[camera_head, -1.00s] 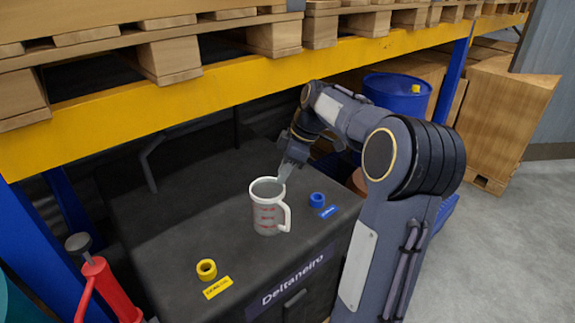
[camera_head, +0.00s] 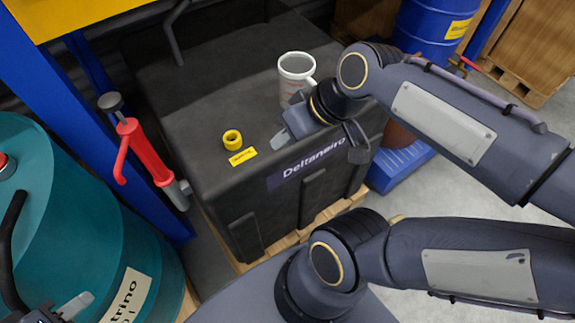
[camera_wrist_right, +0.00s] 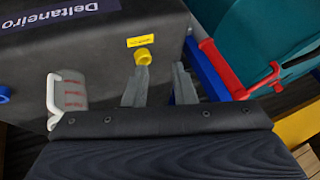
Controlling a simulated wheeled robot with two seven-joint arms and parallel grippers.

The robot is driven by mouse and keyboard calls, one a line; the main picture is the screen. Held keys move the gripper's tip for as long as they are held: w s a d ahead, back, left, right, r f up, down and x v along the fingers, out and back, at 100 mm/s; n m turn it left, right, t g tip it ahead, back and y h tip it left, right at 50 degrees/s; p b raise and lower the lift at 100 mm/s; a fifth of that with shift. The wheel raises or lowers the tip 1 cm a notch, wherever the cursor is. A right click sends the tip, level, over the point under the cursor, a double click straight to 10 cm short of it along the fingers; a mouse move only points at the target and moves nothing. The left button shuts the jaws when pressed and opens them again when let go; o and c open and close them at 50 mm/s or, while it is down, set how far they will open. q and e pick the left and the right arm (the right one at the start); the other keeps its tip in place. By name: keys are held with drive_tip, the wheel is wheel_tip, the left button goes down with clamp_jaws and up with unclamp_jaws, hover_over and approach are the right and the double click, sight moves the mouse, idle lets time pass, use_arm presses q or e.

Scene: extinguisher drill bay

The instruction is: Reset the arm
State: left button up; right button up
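My right gripper (camera_head: 284,138) is over the black case's front edge, to the right of a yellow ring (camera_head: 232,139). In the right wrist view its two fingers (camera_wrist_right: 160,85) are apart with nothing between them, and the yellow ring (camera_wrist_right: 143,57) shows beyond one fingertip. A white measuring mug (camera_head: 296,72) with red marks stands upright on the case behind that gripper; it also shows in the wrist view (camera_wrist_right: 72,92). My left gripper (camera_head: 76,305) is at the bottom left, by the teal drum, partly cut off; its opening is unclear.
The black case (camera_head: 200,105) has a yellow label (camera_head: 243,157) by the ring. A red hand pump (camera_head: 142,150) and a teal drum (camera_head: 75,210) stand left. A blue drum (camera_head: 430,35) is at the back right. A blue ring (camera_wrist_right: 4,93) shows in the wrist view. Grey floor is clear on the right.

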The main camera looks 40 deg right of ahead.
drive_tip(key=s+a+f+m, duration=0.1)
drive_tip(key=s+a+f, duration=0.2)
drive_tip(key=shift+s+a+f+m, duration=0.15)
drive_tip(key=shift+s+f+m, duration=0.2)
drive_tip(key=shift+s+m, duration=0.05)
